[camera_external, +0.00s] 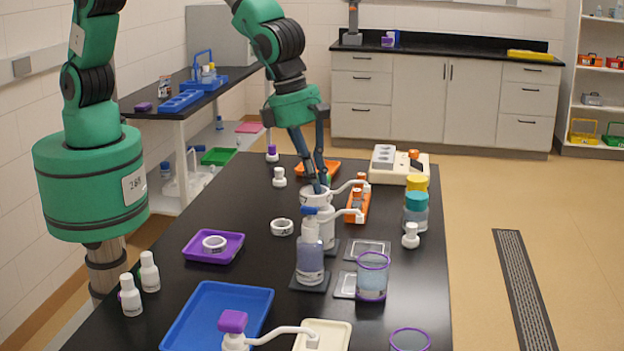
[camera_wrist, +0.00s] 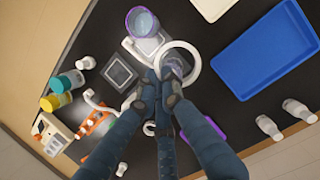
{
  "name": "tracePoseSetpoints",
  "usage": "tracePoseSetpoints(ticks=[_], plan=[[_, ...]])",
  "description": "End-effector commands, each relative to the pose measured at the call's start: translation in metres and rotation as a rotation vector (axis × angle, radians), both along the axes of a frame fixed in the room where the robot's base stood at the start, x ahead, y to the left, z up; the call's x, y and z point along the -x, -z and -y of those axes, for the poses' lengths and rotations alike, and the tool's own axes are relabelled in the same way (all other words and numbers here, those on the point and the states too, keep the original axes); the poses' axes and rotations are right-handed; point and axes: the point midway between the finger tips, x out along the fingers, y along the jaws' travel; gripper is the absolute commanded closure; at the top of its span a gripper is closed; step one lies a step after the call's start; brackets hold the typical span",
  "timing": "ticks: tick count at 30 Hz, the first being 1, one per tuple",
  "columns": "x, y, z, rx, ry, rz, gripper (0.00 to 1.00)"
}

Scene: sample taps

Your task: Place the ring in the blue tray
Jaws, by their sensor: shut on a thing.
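My gripper (camera_external: 318,188) is shut on a white ring (camera_external: 313,200), holding it above the middle of the black table, behind a bottle with a blue top (camera_external: 310,255). In the wrist view my fingertips (camera_wrist: 168,76) pinch the ring (camera_wrist: 193,63) at its edge. The blue tray (camera_external: 220,315) lies empty at the near left of the table; it also shows at the upper right in the wrist view (camera_wrist: 265,50). Another white ring (camera_external: 282,227) lies on the table, and one more (camera_external: 214,243) sits in the purple tray (camera_external: 228,257).
Two white bottles (camera_external: 150,272) stand left of the blue tray. A purple-topped tap (camera_external: 234,325) stands near its right edge. A purple-rimmed cup (camera_external: 372,278) and jars (camera_external: 416,210) stand on the right. An orange rack (camera_external: 357,205) is close right of my gripper.

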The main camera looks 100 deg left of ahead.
Motion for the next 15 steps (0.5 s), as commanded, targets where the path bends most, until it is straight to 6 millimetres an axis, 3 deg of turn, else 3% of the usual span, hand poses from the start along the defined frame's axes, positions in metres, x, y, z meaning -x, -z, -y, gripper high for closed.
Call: tracePoseSetpoints(ticks=[6,15], plan=[[0.069,0.000,0.031,0.003,0.088,-0.001,1.00],[0.165,0.004,0.057,0.006,0.206,-0.001,1.00]])
